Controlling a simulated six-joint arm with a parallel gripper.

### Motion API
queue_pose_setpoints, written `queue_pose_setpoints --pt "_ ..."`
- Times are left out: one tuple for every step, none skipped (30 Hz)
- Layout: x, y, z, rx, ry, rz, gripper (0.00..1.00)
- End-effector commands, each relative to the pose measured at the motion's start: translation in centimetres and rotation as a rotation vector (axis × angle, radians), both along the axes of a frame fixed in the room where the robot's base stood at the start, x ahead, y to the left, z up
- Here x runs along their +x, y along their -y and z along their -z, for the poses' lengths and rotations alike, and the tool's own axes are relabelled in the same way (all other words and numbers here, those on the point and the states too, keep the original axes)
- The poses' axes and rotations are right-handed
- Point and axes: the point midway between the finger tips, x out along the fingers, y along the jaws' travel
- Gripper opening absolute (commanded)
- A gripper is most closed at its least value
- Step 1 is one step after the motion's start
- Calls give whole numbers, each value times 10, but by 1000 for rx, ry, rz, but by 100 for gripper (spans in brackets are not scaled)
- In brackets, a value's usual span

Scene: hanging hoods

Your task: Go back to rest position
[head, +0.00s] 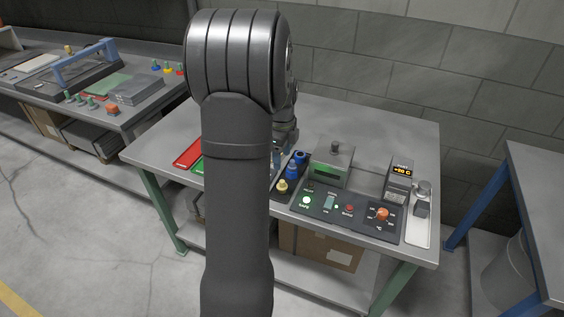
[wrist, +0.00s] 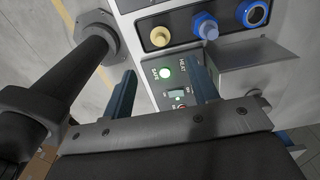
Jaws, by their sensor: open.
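My gripper (wrist: 162,82) is open, with its two blue fingers apart and nothing held between them. In the wrist view it is over the control panel (wrist: 152,98), whose lit green button (wrist: 165,73) and small toggle switch (wrist: 177,94) show between the fingers. I cannot tell how far above the panel the fingertips are.
The control panel (head: 327,207) has a red button and orange dial. Red plate (head: 188,152) lies left. The bench's back right is clear.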

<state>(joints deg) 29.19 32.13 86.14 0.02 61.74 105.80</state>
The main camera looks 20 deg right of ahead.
Motion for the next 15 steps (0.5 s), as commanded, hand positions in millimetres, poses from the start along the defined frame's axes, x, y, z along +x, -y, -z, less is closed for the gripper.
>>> queue_pose_setpoints --pt "0 0 -1 0 0 0 54" --pt "0 0 -1 0 0 0 54" --pt "0 0 -1 0 0 0 54" --pt "0 0 -1 0 0 0 54" --pt "0 0 -1 0 0 0 54" --pt "0 0 -1 0 0 0 54" --pt "0 0 -1 0 0 0 54" --pt "0 0 -1 0 0 0 54" --pt "0 0 -1 0 0 0 54" --pt "0 0 0 0 0 0 54" --pt "0 0 1 0 0 0 54" --pt "0 0 3 1 -1 0 54" --pt "0 0 5 1 -1 0 54" --pt "0 0 8 1 -1 0 54" --pt "0 0 13 1 -1 0 54"
